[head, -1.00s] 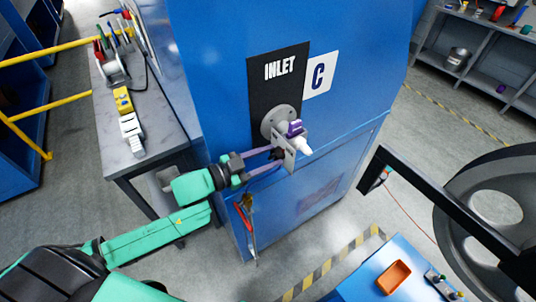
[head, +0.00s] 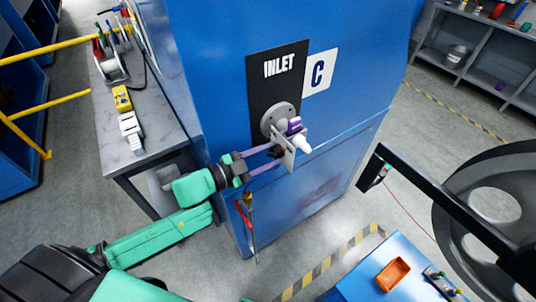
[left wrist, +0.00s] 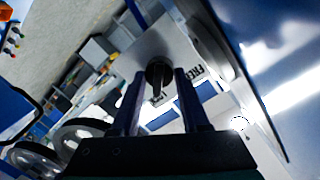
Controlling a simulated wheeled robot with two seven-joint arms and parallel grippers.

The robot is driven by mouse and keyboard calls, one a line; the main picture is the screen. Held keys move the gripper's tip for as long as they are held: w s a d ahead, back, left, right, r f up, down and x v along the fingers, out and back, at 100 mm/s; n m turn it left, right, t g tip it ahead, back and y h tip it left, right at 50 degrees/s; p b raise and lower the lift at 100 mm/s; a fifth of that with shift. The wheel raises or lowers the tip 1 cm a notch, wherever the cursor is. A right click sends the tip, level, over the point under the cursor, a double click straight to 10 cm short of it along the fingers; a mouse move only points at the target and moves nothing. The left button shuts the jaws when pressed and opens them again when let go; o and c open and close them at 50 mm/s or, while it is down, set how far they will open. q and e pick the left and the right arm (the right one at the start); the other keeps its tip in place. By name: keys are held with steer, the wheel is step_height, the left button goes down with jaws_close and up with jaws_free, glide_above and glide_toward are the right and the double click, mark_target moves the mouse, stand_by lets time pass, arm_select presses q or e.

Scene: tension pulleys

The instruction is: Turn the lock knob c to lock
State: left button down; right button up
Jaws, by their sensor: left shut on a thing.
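Lock knob c is a small black knob (left wrist: 158,75) on a light grey plate (left wrist: 165,45) in the left wrist view. Its handle lies between the two fingers of my left gripper (left wrist: 158,92), which is shut on it. Lettering reading "FREE" shows on the plate beside the right finger. In the head view, my left gripper (head: 277,155) reaches from the left to the plate (head: 289,151), below the round grey flange (head: 280,118) on the black INLET panel. The knob is mostly hidden there by the fingers and plate. My right gripper is not in view.
A purple and white fitting (head: 297,130) sits beside the plate. A grey workbench (head: 150,150) stands left. A blue table with an orange tray (head: 393,274) and a large wheel stand right.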

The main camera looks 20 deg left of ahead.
arm_select(q)
steer(key=shift+c, duration=2)
jaws_free()
steer(key=shift+s+a, duration=0.15)
steer(key=v, duration=1.4)
steer(key=shift+s, duration=0.1)
